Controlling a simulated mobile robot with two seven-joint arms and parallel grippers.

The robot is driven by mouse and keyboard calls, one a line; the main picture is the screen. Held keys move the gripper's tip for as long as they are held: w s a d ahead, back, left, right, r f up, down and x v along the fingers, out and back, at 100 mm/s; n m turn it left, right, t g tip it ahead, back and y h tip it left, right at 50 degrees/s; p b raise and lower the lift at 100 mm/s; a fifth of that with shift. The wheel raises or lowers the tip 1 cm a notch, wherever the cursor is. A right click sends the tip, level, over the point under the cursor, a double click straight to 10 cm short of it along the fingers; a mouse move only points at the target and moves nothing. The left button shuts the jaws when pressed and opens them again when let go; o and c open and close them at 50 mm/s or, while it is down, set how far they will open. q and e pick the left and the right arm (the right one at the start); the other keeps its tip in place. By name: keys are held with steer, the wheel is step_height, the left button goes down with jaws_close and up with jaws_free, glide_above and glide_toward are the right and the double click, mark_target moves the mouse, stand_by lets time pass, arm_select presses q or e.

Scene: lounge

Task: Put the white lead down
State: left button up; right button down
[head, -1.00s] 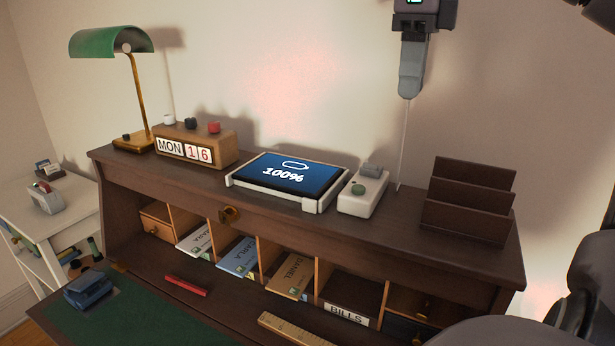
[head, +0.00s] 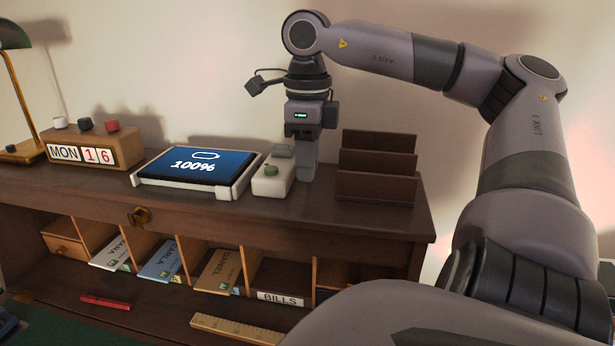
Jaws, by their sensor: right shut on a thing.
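My right gripper (head: 304,176) is lowered at the desk top, fingers pointing down, just right of the white box (head: 271,184) with a green knob. It is shut on the white lead. The lead itself does not show now; the fingers hide whatever is between them. I cannot tell whether the fingertips touch the wood. A tablet (head: 197,167) reading 100% sits in a white stand left of the box. My left gripper is not in view.
A dark wooden letter rack (head: 376,182) stands close to the right of the gripper. A calendar block (head: 95,146) and a lamp (head: 22,90) stand at the left. Below are pigeonholes, with a ruler (head: 236,329) and red object (head: 106,303) in front. Bare desk top (head: 345,208) lies before the rack.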

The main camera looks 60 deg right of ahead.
step_height(320, 180, down, 3)
stand_by(0.3)
steer(key=shift+f+b, duration=0.15)
steer(key=shift+b, duration=0.15)
steer(key=c, duration=1)
jaws_free()
steer(key=shift+r, duration=0.2)
